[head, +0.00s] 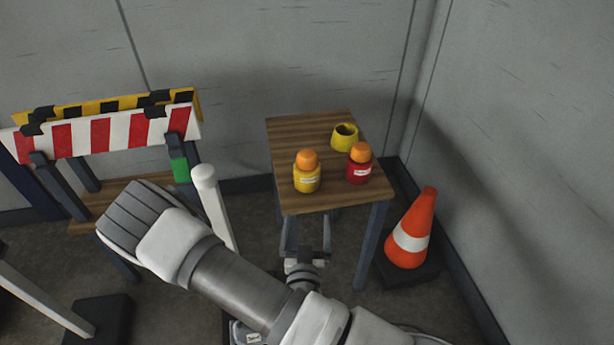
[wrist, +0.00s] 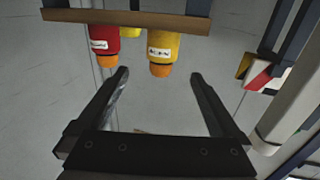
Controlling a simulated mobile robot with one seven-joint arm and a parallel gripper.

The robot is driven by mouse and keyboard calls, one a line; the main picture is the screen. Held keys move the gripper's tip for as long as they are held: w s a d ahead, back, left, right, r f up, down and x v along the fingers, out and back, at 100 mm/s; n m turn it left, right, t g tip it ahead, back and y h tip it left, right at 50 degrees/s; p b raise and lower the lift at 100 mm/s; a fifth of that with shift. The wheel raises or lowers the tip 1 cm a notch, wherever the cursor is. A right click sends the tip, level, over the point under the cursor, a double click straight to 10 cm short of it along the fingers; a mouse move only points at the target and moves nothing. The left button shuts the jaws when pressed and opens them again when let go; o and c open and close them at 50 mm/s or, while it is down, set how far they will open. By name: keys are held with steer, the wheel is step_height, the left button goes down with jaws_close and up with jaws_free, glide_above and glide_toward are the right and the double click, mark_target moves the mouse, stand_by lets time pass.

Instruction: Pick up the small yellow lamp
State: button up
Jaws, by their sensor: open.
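The small yellow lamp (head: 307,179) has an orange top and a white label. It stands upright near the front left edge of a small wooden table (head: 295,140). In the wrist view, which is upside down, the yellow lamp (wrist: 164,47) hangs from the table edge (wrist: 75,15) beyond the fingertips. My gripper (head: 307,228) is open and empty in front of the table, below its top and apart from the lamp. Its two fingers also show in the wrist view (wrist: 160,75), spread wide.
A red lamp (head: 359,168) with an orange top stands right of the yellow lamp. A yellow ring-shaped cup (head: 344,141) stands behind them. A traffic cone (head: 411,232) is right of the table. A striped barrier (head: 100,134) and white post (head: 214,205) are at left.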

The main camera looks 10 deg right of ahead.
steer(key=b, duration=0.2)
glide_toward(307, 166)
steer(key=w+f, duration=0.1)
steer(key=w, duration=0.1)
steer(key=w+d+f, duration=0.1)
steer(key=w+f, duration=0.1)
steer(key=w+d+f, duration=0.1)
steer(key=w+f, duration=0.1)
steer(key=shift+w+f, duration=0.1)
steer(key=shift+w, duration=0.2)
steer(key=shift+b+x, duration=0.6)
steer(key=shift+x, duration=2.15)
steer(key=shift+a+r, duration=0.2)
steer(key=shift+r, duration=0.05)
steer(key=c, duration=1.4)
steer(key=shift+r, duration=0.15)
